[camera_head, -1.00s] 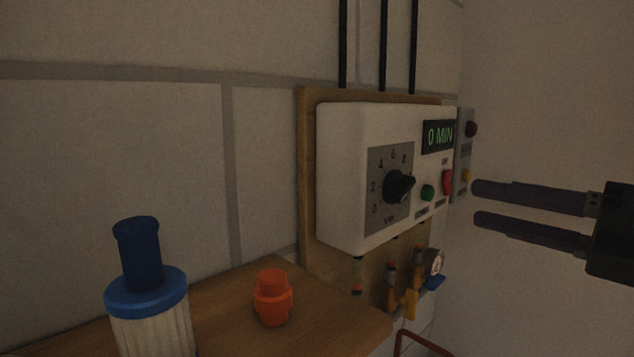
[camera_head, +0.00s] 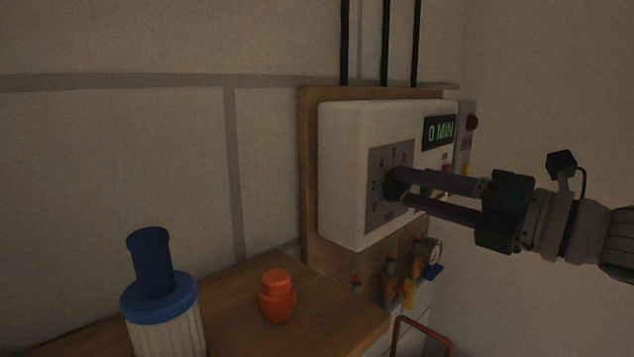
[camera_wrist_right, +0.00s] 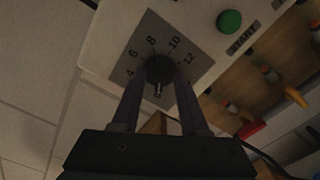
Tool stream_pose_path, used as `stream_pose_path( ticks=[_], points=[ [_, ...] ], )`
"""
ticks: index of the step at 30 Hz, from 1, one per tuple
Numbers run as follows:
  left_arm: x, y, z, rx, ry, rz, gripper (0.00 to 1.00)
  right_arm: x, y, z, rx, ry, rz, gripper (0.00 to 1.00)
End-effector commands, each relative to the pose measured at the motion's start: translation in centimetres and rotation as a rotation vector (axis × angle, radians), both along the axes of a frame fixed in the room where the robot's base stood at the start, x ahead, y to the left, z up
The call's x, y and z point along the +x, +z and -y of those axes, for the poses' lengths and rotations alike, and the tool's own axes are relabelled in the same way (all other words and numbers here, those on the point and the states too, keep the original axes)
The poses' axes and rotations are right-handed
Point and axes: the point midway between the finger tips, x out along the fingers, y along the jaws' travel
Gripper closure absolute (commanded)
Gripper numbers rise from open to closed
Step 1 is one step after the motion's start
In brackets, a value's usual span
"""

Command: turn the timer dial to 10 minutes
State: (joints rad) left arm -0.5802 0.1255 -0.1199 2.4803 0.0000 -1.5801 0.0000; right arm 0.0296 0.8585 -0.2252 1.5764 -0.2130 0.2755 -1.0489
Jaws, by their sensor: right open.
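The timer dial (camera_head: 393,184) is a black knob on a grey numbered plate (camera_head: 377,219), on the front of a white wall box. The green display (camera_head: 439,131) reads 0 MIN. My right gripper (camera_head: 404,187) reaches in from the right, its two dark fingers at the dial and partly covering it. In the right wrist view the dial (camera_wrist_right: 159,69) lies between the open fingertips, one on each side; I cannot tell whether they touch it. Marks 4 to 12 are readable there, and a pale mark on the knob points toward my gripper's palm. My left gripper is not in view.
A green START button (camera_wrist_right: 229,21) sits beside the dial plate. Coloured valves (camera_head: 408,293) are below the box. A wooden shelf (camera_head: 335,318) at the lower left holds an orange pot-shaped piece (camera_head: 277,297) and a blue-topped bottle (camera_head: 160,300). The wall at right is bare.

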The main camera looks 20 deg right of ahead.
Motion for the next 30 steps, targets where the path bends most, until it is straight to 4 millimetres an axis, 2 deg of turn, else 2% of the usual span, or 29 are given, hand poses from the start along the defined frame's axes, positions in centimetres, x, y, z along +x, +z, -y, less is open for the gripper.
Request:
stream_pose_path(
  ticks=[5, 17, 30],
  points=[
    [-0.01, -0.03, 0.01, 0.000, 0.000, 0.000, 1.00, -0.02, -0.03, -0.01, 0.000, 0.000, 0.000, 0.56],
    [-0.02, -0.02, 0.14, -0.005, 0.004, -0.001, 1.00, -0.03, -0.02, 0.00, 0.001, 0.000, 0.000, 1.00],
    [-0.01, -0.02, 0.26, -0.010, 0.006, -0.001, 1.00, -0.03, -0.01, 0.00, 0.001, 0.000, 0.000, 1.00]
  ],
)
